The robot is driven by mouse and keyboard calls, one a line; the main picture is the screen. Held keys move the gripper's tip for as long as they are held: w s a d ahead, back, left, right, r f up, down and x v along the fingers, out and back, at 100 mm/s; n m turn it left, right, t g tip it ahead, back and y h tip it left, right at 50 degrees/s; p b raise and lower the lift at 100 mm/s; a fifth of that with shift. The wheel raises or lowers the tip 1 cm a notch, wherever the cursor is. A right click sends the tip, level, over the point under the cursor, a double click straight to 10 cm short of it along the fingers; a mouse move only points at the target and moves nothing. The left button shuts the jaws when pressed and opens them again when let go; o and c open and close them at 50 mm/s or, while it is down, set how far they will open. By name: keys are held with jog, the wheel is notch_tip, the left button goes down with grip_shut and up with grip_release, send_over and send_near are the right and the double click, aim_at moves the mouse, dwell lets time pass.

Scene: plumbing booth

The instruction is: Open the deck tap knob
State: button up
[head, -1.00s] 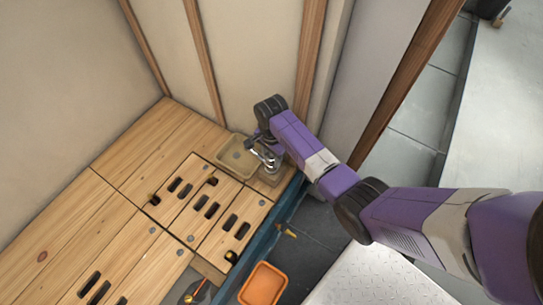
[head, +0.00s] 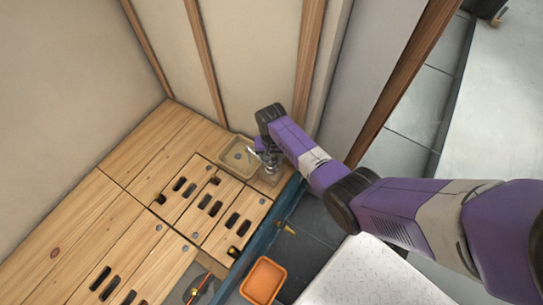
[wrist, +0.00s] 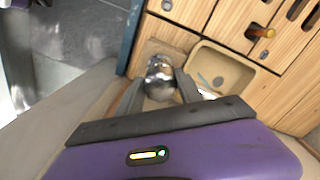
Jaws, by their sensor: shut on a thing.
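The chrome deck tap knob (wrist: 160,72) is round and shiny in the wrist view. It sits at the corner of the wooden deck beside a small tan basin (wrist: 222,70). My gripper (wrist: 160,84) has one grey finger on each side of the knob and is shut on it. In the head view my gripper (head: 268,148) reaches down over the tap, by the basin (head: 238,153). The knob is mostly hidden there by my gripper. I cannot tell how far the knob is turned.
Wooden deck panels (head: 130,215) with dark slots lie left of the tap. A wall (head: 260,60) with wooden posts rises close behind it. A blue edge beam (head: 270,225) borders the deck, with an orange tray (head: 263,280) below on the floor.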

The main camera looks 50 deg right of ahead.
jog(key=shift+n+p, duration=0.45)
jog(key=shift+n, duration=1.05)
jog(key=o, duration=1.4)
jog(key=shift+r+p, duration=1.7)
jog(key=shift+r, duration=2.2)
